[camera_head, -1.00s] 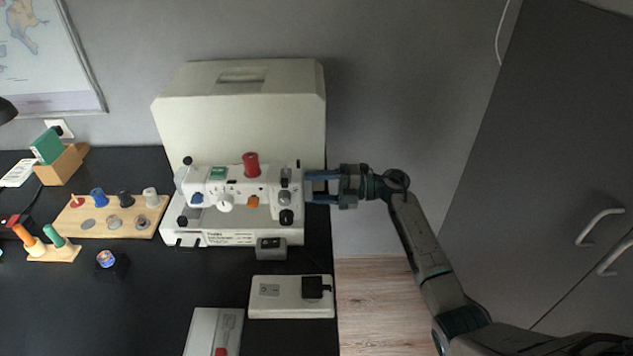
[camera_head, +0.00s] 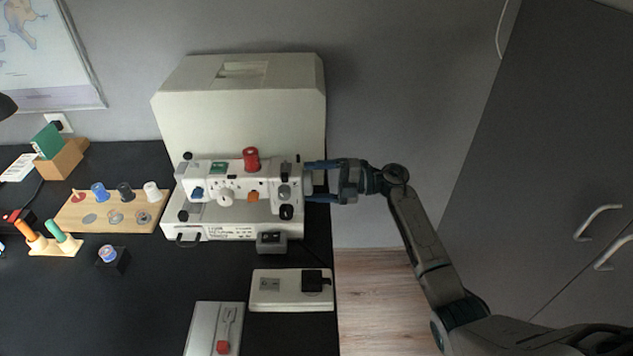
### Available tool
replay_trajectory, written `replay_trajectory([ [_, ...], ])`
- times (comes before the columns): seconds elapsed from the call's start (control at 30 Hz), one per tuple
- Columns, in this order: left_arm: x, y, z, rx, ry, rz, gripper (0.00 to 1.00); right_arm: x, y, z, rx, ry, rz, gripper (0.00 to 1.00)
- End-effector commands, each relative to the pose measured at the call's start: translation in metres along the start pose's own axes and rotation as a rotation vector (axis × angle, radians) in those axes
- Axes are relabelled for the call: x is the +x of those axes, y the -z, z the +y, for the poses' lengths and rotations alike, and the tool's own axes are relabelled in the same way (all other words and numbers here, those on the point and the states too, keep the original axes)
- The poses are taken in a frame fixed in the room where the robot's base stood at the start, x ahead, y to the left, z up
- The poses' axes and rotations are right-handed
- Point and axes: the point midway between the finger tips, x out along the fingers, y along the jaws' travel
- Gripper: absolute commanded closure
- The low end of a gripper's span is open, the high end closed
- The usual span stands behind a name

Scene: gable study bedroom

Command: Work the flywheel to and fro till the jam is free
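A white sewing machine (camera_head: 232,231) stands on the black desk, with a red thread spool (camera_head: 251,159) on top. Its flywheel (camera_head: 308,182) is at the right end and shows only as a small pale edge. My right gripper (camera_head: 312,181) reaches in from the right, level with the flywheel. Its two blue fingers are apart, one at each side of the wheel's edge. I cannot tell whether they touch it. The jam itself cannot be made out. My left gripper is not in view.
The pale machine cover (camera_head: 240,105) stands behind. A foot pedal (camera_head: 263,301) and a white box with a red-ended lever (camera_head: 205,330) lie in front. A wooden spool board (camera_head: 75,216) is at left. Right of the desk is open floor (camera_head: 375,300), then grey cupboards (camera_head: 570,180).

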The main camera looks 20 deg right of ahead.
Motion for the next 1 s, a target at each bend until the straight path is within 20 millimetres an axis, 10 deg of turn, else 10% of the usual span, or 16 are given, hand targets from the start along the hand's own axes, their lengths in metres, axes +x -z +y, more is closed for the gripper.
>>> replay_trajectory([
  [1.0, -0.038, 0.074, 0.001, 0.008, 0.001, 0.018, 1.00, -0.108, 0.000, -0.001, 0.000, 0.000, 0.000, 0.21],
])
